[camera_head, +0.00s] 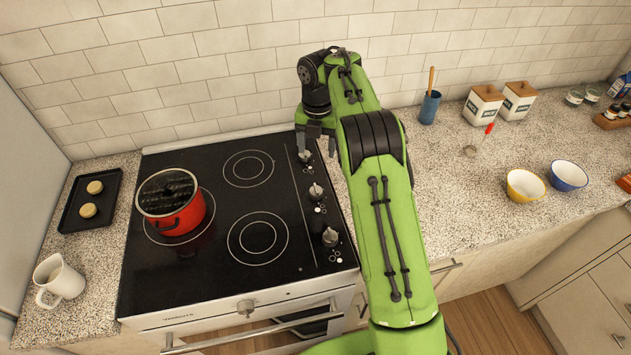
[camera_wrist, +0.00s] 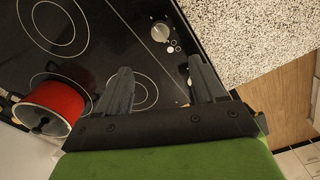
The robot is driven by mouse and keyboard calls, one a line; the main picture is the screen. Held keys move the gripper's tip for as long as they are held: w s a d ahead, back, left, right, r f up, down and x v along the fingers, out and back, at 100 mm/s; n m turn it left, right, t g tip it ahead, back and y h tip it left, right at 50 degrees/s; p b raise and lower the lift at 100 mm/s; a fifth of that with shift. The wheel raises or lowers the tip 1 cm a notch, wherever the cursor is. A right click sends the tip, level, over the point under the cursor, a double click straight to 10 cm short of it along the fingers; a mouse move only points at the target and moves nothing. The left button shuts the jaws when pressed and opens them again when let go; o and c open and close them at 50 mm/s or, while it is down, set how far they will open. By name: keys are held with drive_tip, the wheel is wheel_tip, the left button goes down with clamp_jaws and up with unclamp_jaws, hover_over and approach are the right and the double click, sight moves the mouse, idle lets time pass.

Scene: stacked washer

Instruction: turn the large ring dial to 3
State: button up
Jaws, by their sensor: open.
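No dial with readable numbers shows, and I cannot tell which knob is the large ring dial. The black cooktop has a column of silver knobs at its right side: a far knob (camera_head: 305,156), a middle knob (camera_head: 316,192) and a near knob (camera_head: 330,236). A separate front knob (camera_head: 245,307) is on the oven front. My gripper (camera_head: 317,143) is open and empty, pointing down over the far right part of the cooktop, by the far knob. In the wrist view, a silver knob (camera_wrist: 160,32) shows beyond the open fingertips, roughly between them, apart from both.
A red pot (camera_head: 172,210) stands on a left burner. A black tray (camera_head: 90,200) and a white pitcher (camera_head: 59,281) are left of the stove. Right of my arm are a blue cup (camera_head: 430,107), canisters (camera_head: 483,106) and bowls (camera_head: 525,187). The tiled wall is close behind.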

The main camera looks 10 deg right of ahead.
sight(316, 188)
drive_tip(key=shift+n, duration=0.4)
wheel_tip(316, 188, down, 16)
drive_tip(key=shift+a+f+b, duration=0.15)
drive_tip(key=shift+f+b, duration=0.05)
drive_tip(key=shift+b, duration=0.7)
drive_tip(key=shift+s, duration=0.1)
drive_tip(key=shift+c, duration=0.2)
drive_tip(key=c, duration=1)
